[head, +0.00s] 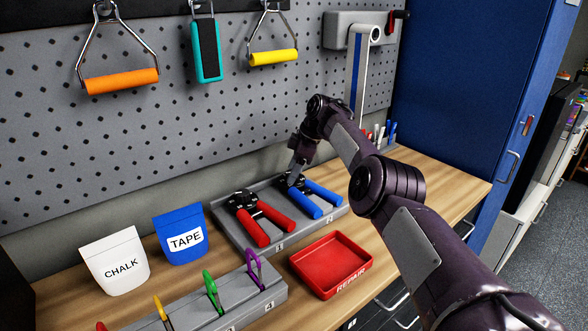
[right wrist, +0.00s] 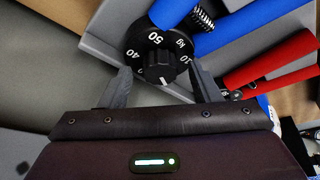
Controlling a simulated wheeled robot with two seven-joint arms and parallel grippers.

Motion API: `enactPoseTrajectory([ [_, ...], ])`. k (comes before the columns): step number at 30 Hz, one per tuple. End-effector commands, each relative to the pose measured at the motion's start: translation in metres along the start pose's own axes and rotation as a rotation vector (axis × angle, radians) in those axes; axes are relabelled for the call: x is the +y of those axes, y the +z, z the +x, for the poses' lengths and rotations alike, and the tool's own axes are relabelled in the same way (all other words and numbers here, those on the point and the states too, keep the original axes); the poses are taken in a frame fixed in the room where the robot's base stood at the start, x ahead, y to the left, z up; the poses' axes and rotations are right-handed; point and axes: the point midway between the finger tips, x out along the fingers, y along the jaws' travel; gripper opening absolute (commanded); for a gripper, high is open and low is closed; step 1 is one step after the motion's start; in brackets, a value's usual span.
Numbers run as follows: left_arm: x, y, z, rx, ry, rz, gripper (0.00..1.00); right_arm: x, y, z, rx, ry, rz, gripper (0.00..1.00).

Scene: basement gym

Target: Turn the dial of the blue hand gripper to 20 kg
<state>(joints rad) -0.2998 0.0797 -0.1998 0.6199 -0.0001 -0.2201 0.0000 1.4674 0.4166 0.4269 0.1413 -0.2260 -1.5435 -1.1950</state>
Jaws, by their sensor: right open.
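The blue hand gripper (head: 304,202) lies in the right slot of a grey tray (head: 228,234), handles towards the front right. My left gripper is out of view.
A red-handled hand gripper (head: 262,222) lies in the left slot beside the blue one. A red REPAIR tray (head: 331,264) stands in front. CHALK (head: 115,262) and TAPE (head: 182,234) bins stand left. A pegboard (head: 200,120) rises behind, and a blue cabinet (head: 470,80) stands right.

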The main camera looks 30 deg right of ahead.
Motion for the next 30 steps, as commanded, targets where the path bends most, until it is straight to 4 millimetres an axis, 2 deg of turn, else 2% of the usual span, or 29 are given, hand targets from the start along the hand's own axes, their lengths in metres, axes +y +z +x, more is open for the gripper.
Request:
enactPoseTrajectory([
  [5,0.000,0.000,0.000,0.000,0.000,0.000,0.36,0.001,0.000,-0.008,0.002,0.002,0.000,0.57],
  [15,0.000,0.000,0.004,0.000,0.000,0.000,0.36,0.001,0.000,-0.062,0.002,0.003,0.000,0.57],
  [18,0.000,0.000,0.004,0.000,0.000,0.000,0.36,0.001,0.000,-0.072,0.000,0.001,0.001,0.57],
  [30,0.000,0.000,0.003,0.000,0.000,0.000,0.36,0.000,0.000,-0.078,0.000,0.000,0.000,0.57],
])
